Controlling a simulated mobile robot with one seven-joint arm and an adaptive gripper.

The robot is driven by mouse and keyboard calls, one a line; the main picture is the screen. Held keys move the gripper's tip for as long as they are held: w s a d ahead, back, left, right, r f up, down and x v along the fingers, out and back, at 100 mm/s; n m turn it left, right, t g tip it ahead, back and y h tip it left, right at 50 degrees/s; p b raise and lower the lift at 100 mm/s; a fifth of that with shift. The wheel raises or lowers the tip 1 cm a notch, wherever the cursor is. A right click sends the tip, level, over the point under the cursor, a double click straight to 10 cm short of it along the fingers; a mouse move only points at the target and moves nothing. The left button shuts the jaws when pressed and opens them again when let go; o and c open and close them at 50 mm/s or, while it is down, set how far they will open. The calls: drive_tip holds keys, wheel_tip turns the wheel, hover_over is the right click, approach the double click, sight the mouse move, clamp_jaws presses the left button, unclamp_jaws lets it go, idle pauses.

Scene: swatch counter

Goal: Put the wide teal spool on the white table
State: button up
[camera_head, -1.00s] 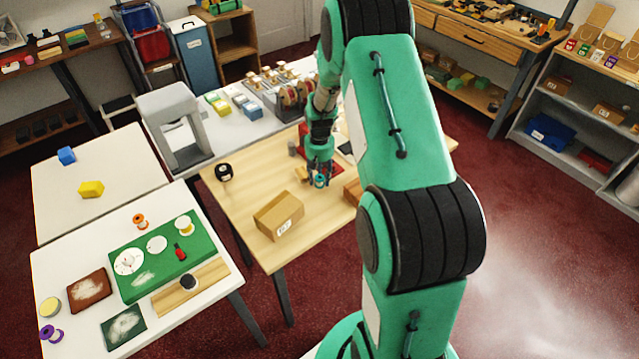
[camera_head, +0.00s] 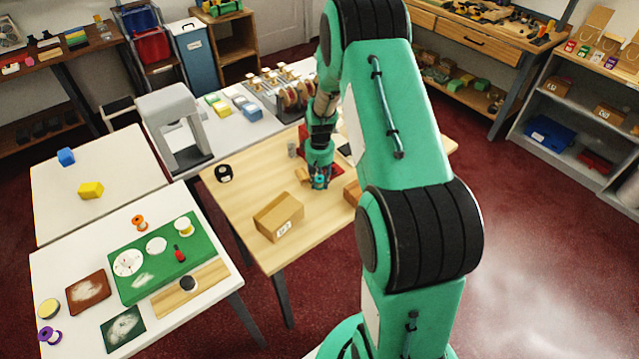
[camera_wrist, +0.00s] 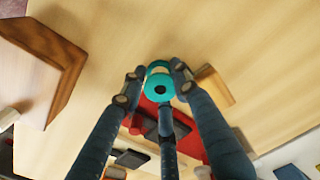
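The wide teal spool (camera_wrist: 160,86) is between my gripper's fingertips in the wrist view, over the wooden table. My gripper (camera_wrist: 157,80) has a finger on either side of it and a third finger below it in the picture. The fingers look open, with a slight gap at the left; contact is hard to judge. In the head view my gripper (camera_head: 319,183) is low over the wooden table (camera_head: 235,205), and the spool is mostly hidden. A white table (camera_head: 55,200) at left holds a blue and a yellow block. Another white-topped table (camera_head: 75,265) stands nearer.
A cardboard box (camera_head: 278,216) and a black roll (camera_head: 223,172) are on the wooden table. The nearer white top holds a green mat (camera_head: 130,255), an orange spool (camera_head: 139,222) and a purple spool (camera_head: 50,335). A grey arch-shaped machine (camera_head: 172,120) stands behind. The far white table has free room.

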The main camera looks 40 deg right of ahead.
sight(320, 180)
drive_tip(key=shift+c, duration=0.3)
drive_tip(key=shift+r, duration=0.55)
wheel_tip(320, 180, up, 3)
drive_tip(key=shift+s+a+f+p, duration=0.1)
drive_tip(key=shift+s+f+p, duration=0.05)
drive_tip(key=shift+p, duration=0.4)
drive_tip(key=s+a, duration=0.2)
drive_tip(key=s, duration=0.2)
drive_tip(key=s+a+p, duration=0.1)
drive_tip(key=s+a, duration=0.1)
drive_tip(key=s, duration=0.3)
drive_tip(key=s+a+r, duration=0.1)
drive_tip(key=s+a, duration=0.1)
drive_tip(key=s, duration=0.3)
drive_tip(key=shift+a+r+p, duration=0.1)
drive_tip(key=shift+a+p, duration=0.25)
drive_tip(key=shift+p, duration=0.05)
